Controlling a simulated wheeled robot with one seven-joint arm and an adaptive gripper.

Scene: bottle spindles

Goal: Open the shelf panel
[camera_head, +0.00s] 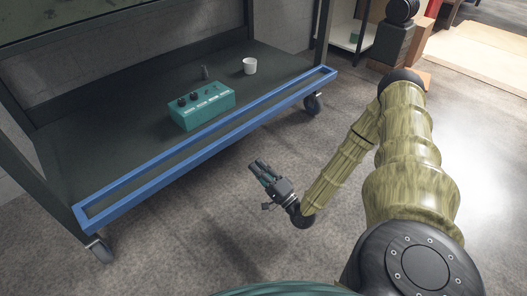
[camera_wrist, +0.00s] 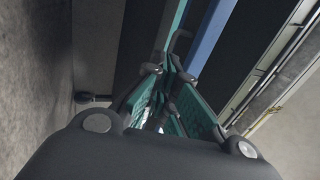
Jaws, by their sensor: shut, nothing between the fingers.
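The shelf panel is a long blue rectangular frame (camera_head: 150,187) along the front edge of the dark shelf (camera_head: 100,130) in the head view. It appears as a blue bar (camera_wrist: 207,42) running up from the fingers in the wrist view. My gripper (camera_head: 259,168) is in front of the panel, apart from it, over the floor and below the panel's middle. In the wrist view my gripper (camera_wrist: 172,75) has its fingertips close together with nothing between them, pointing toward the blue bar.
A teal box with knobs (camera_head: 201,106), a white cup (camera_head: 250,66) and a small dark item (camera_head: 205,73) stand on the shelf. The shelf has caster wheels (camera_head: 313,103). Brown boxes (camera_head: 412,75) stand at the back right. The floor (camera_head: 190,235) in front is clear.

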